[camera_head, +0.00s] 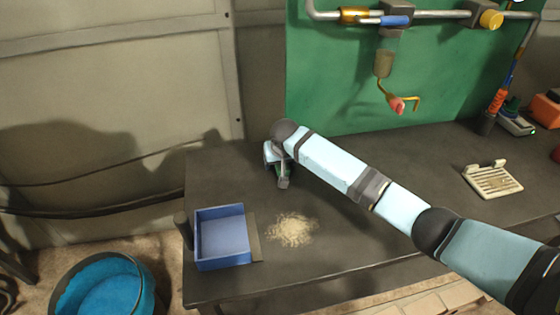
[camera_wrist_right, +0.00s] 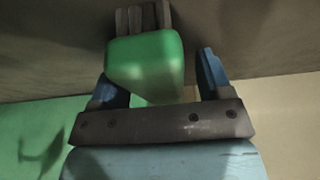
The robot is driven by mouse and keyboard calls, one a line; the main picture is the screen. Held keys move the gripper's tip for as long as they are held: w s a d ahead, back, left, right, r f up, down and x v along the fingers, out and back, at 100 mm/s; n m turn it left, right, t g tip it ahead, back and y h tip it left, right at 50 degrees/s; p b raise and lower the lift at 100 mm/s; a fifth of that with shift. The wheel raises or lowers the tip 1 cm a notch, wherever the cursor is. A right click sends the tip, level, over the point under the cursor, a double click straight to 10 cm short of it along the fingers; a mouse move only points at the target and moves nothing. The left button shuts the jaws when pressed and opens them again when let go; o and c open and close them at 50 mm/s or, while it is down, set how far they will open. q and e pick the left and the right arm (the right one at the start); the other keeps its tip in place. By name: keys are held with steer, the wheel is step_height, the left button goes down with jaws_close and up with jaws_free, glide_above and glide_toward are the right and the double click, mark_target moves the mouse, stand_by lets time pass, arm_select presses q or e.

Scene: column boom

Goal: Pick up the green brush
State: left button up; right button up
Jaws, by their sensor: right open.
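The green brush (camera_wrist_right: 146,58) lies between the two blue fingers of my right gripper (camera_wrist_right: 160,78) in the right wrist view. Its grey bristle end points away from the gripper. The right finger stands clearly apart from the brush. Contact on the left side is hard to tell. In the head view my right gripper (camera_head: 276,160) is at the left end of the pale blue arm, low over the table. My left gripper is not in view.
A blue open box-like pan (camera_head: 221,208) sits at the table's (camera_head: 345,252) front left. A pile of pale crumbs (camera_head: 291,229) lies beside it. A blue bucket (camera_head: 105,292) stands on the floor. A pale slotted rack (camera_head: 493,181) is at the right. Pipes cross the green back panel (camera_head: 330,80).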

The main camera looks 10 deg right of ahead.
steer(key=shift+c, duration=0.2)
steer(key=c, duration=1)
steer(key=shift+r+b, duration=0.15)
steer(key=shift+b, duration=0.5)
step_height(320, 180, up, 20)
steer(key=shift+p, duration=0.35)
